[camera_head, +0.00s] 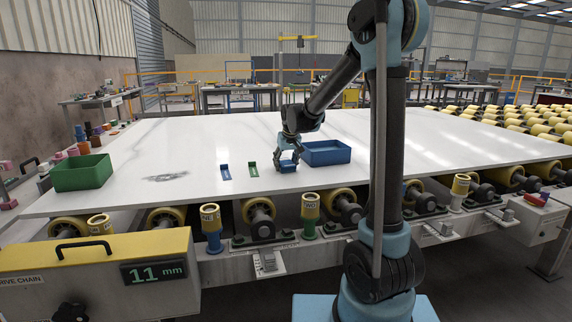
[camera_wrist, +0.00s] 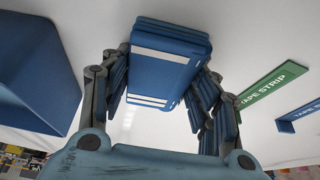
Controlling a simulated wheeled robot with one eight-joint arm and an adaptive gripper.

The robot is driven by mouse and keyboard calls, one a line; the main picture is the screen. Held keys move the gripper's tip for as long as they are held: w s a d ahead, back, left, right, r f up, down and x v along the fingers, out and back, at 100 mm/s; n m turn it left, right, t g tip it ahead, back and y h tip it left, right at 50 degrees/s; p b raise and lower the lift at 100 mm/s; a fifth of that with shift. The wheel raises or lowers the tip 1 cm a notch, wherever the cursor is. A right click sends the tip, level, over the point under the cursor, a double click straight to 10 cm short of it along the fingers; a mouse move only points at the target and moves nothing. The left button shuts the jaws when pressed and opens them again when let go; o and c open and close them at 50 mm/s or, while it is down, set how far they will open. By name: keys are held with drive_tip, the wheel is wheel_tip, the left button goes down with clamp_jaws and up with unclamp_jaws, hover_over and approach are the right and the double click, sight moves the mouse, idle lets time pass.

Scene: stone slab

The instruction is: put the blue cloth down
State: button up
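The blue cloth (camera_wrist: 165,65) is a folded blue block with white stripes, between my gripper's fingers in the wrist view. My gripper (camera_wrist: 163,95) has a finger against each side of it and looks shut on it. In the head view my gripper (camera_head: 289,158) is low over the white slab (camera_head: 330,188), just left of the blue bin, with the cloth (camera_head: 288,168) under it. I cannot tell whether the cloth touches the slab.
A blue bin (camera_head: 326,153) stands close on the right. A blue tape strip (camera_head: 226,172) and a green one (camera_head: 252,168) lie to the left. A green bin (camera_head: 82,173) stands at the far left. The slab's front middle is clear.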

drive_tip(key=o, duration=0.3)
drive_tip(key=shift+f, duration=0.5)
drive_tip(key=shift+o, duration=0.2)
drive_tip(key=shift+r, duration=0.15)
drive_tip(key=shift+r, duration=0.15)
drive_tip(key=shift+r, duration=0.25)
drive_tip(key=v, duration=1.7)
drive_tip(key=shift+r, duration=0.3)
drive_tip(key=s+d+f+m, duration=0.1)
drive_tip(key=s+d+f, duration=0.3)
drive_tip(key=s+d, duration=0.5)
drive_tip(key=s+d+f+m+g, duration=0.1)
drive_tip(key=s+d+f, duration=0.5)
drive_tip(key=s+f, duration=0.3)
drive_tip(key=s+d+f+m+g+h, duration=0.1)
drive_tip(key=s+d+f, duration=0.6)
drive_tip(key=s, duration=0.9)
wheel_tip(320, 180, down, 4)
drive_tip(key=shift+s+r+m+h, duration=0.25)
drive_tip(key=shift+s+m+h, duration=0.05)
drive_tip(key=shift+s+m, duration=0.1)
